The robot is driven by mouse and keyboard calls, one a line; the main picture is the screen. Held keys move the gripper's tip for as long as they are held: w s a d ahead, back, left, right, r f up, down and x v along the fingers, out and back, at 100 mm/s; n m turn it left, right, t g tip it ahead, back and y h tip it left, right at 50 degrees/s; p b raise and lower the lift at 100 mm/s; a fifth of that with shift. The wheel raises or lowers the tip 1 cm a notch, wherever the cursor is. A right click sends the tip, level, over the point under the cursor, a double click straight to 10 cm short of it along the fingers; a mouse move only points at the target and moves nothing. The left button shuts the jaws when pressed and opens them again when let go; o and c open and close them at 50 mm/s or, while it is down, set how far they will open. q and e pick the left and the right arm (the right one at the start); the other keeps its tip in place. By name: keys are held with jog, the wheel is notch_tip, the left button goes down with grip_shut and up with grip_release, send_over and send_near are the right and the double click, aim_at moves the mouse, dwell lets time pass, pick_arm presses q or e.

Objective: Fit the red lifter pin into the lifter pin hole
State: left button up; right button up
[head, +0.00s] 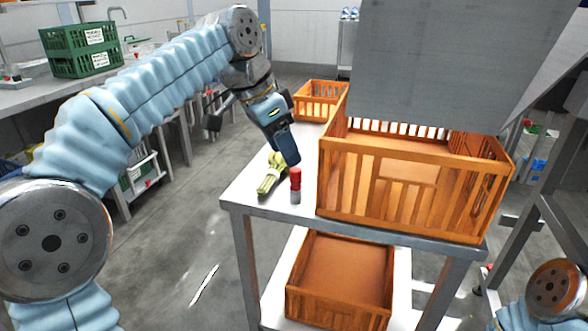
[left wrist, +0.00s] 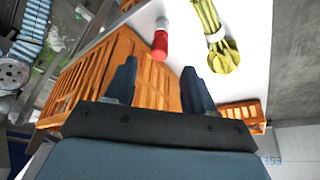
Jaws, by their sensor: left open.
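The red lifter pin (head: 295,179), red on top with a grey lower part, stands upright on the table near its front left corner. In the left wrist view the pin (left wrist: 160,42) shows beyond the fingertips, toward the top. My left gripper (head: 288,158) is just above and behind the pin in the head view, pointing down. Its two fingers (left wrist: 158,75) are apart with nothing between them. I cannot make out the lifter pin hole in either view. My right gripper is out of view.
A banded yellow-green bundle (head: 269,174) lies just left of the pin. A large orange crate (head: 400,200) stands to the right, under a grey panel (head: 430,60). A smaller orange crate (head: 320,100) is behind, another (head: 340,285) below. A narrow table strip (head: 250,197) is bare.

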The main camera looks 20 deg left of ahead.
aim_at(294, 169)
pick_arm(q)
jog(key=b+x, duration=0.1)
jog(key=x, duration=0.6)
jog(key=shift+d+f, duration=0.1)
jog(key=shift+f, duration=0.1)
grip_shut()
jog(key=shift+r, duration=0.1)
jog(key=shift+r, duration=0.1)
jog(key=shift+r+p, duration=1.2)
jog(key=shift+r, duration=1.55)
jog(key=shift+r, duration=0.15)
